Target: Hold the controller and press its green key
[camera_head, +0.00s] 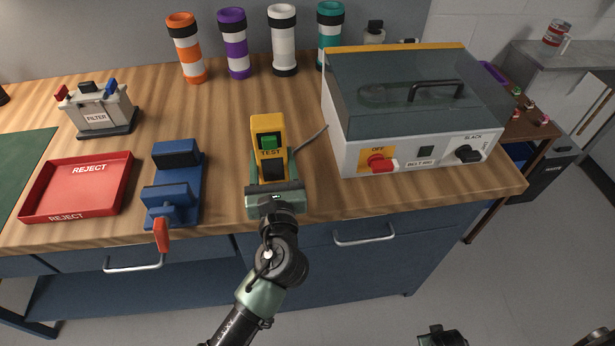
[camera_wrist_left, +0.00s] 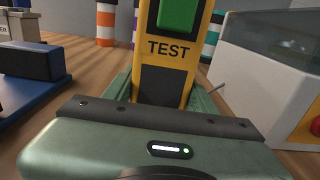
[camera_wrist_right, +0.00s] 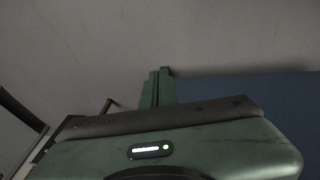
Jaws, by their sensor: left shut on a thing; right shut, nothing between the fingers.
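The controller (camera_head: 268,124) is yellow with a black lower part, a TEST label and a green key (camera_head: 269,142) near its top. It stands near the front of the wooden bench. My left gripper (camera_head: 273,172) is shut on its lower part, one finger on each side. In the left wrist view the controller (camera_wrist_left: 168,48) rises between the green fingers, with the green key (camera_wrist_left: 177,14) cut by the top edge. My right gripper (camera_wrist_right: 158,88) is shut and empty, away from the controller. In the head view only part of it (camera_head: 440,334) shows at the bottom edge.
A blue clamp (camera_head: 176,185) with a red handle and a red reject tray (camera_head: 127,178) lie to the left. A lidded machine (camera_head: 385,158) stands to the right; a thin cable runs from the controller towards it. Several banded tubes stand behind. Bench drawers have metal handles.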

